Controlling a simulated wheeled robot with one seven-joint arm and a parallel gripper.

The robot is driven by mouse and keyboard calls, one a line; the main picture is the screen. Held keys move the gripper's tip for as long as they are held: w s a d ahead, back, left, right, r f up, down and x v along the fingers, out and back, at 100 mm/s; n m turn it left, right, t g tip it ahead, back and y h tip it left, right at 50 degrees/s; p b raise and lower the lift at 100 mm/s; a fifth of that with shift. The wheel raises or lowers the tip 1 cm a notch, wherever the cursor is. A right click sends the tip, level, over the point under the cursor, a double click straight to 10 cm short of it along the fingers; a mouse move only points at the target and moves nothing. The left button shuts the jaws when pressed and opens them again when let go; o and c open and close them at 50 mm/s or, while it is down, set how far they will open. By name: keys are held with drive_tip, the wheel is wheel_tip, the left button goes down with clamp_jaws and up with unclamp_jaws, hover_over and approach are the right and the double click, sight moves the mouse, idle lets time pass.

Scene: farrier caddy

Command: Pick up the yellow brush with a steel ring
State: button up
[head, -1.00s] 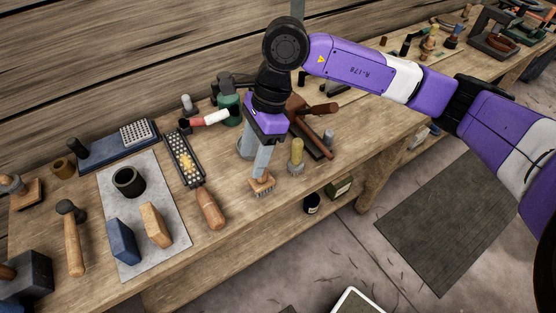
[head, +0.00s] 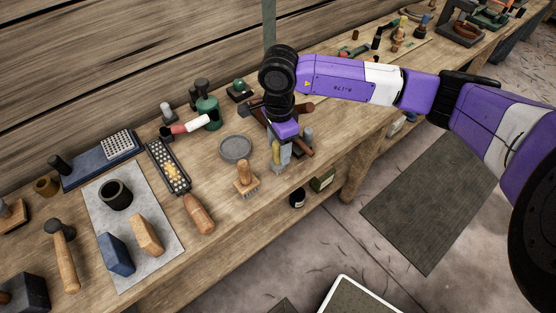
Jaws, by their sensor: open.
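The yellow brush (head: 276,152) stands upright near the front edge of the bench. Only a strip of its yellow handle shows. My gripper (head: 279,165) points down right at it, with its grey fingers around or in front of the handle. The fingers hide most of the brush, and its steel ring and lower end cannot be made out. My gripper is open. I cannot tell whether a finger touches the handle.
A wooden-handled brush (head: 245,181) and a grey round disc (head: 235,149) are left of my gripper. A hammer-like tool (head: 302,145) and a small grey-topped piece (head: 307,135) stand close on its right.

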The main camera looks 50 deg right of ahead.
drive_tip(key=shift+f, duration=0.35)
clamp_jaws()
drive_tip(key=shift+r, duration=0.15)
wheel_tip(320, 180, up, 20)
drive_tip(key=b, duration=0.4)
idle(0.7)
idle(1.2)
